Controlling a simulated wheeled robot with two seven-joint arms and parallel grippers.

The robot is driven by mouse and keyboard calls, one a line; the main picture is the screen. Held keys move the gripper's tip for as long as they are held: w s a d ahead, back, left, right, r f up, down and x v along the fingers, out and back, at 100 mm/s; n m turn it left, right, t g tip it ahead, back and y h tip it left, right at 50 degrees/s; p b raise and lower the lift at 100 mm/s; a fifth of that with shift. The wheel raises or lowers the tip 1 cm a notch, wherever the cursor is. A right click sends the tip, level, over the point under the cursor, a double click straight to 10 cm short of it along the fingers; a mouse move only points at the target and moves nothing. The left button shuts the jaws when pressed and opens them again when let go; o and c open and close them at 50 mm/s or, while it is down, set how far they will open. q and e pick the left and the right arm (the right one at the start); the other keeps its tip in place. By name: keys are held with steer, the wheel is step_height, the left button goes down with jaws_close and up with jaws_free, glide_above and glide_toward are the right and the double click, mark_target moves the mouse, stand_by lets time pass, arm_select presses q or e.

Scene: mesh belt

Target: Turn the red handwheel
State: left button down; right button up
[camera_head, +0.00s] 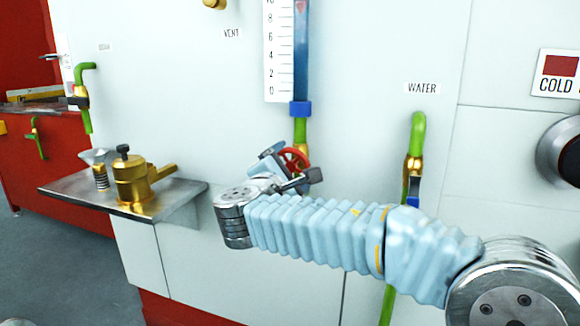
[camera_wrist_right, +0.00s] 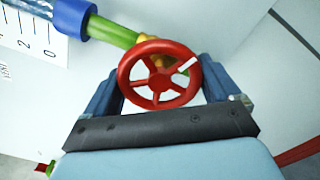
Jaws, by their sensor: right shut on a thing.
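The red handwheel (camera_head: 293,160) sits on the green pipe below the blue collar of the water gauge, partly hidden by my right gripper. In the right wrist view the red handwheel (camera_wrist_right: 160,74) faces the camera, with spokes and one white mark on its right side. My right gripper (camera_head: 290,172) has its fingers at the wheel. In the right wrist view the right gripper (camera_wrist_right: 160,92) has one dark blue finger on each side of the wheel rim, shut on it. My left gripper is not in view.
A metal shelf (camera_head: 185,196) with a brass device (camera_head: 132,180) juts out at the left. A green pipe with a brass valve (camera_head: 413,168) stands right of the wheel under the WATER label (camera_head: 422,88). A round black-and-metal fitting (camera_head: 556,150) is at the right edge.

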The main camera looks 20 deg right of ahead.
steer(key=shift+a+f, duration=0.1)
steer(key=shift+f, duration=0.05)
steer(key=o, duration=0.8)
steer(key=b+v, duration=0.2)
steer(key=v, duration=1.1)
steer(key=shift+s+a, duration=0.25)
steer(key=shift+s, duration=0.05)
